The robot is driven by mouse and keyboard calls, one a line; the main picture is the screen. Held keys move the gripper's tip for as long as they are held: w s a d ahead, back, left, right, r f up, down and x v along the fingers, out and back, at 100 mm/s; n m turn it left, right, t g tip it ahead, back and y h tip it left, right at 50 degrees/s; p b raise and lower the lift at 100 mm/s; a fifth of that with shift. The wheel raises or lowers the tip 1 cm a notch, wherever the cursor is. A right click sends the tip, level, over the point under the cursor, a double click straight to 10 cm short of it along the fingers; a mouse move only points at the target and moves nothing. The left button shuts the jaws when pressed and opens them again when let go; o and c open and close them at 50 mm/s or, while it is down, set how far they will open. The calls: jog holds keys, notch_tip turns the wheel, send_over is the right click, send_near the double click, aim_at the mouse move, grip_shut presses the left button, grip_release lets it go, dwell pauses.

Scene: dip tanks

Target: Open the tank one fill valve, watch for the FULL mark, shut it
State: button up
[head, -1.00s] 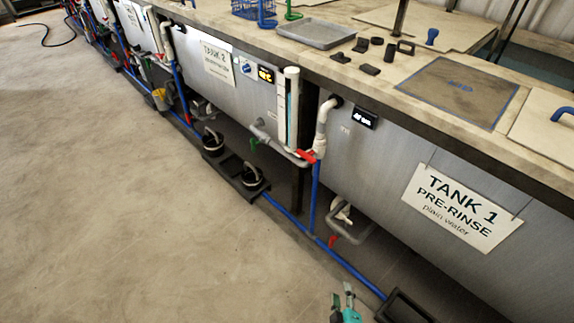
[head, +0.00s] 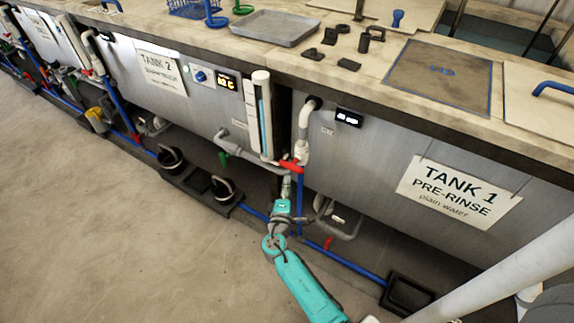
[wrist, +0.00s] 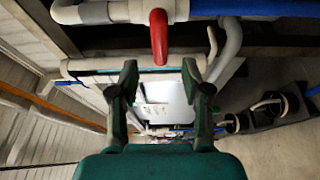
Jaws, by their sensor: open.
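The tank one fill valve has a red lever (head: 293,165) on the upright pipe left of the tank 1 front (head: 385,155). The lever lies roughly crosswise to that pipe. In the wrist view the red lever (wrist: 159,38) points down toward the gap between my fingertips. My gripper (head: 286,184) is just below the lever in the head view. In the wrist view my gripper (wrist: 160,72) is open, with a finger to either side and no visible contact. A clear level tube (head: 264,115) with blue in it stands left of the valve. No FULL mark is readable.
A grey bent drain pipe (head: 345,232) and a black floor tray (head: 408,294) are low at right. Black pots (head: 222,190) stand on the floor at left. The counter edge (head: 400,100) overhangs the tanks. The concrete floor (head: 130,230) is clear.

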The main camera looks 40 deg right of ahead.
aim_at(291, 169)
jog(key=x, duration=0.9)
grip_shut()
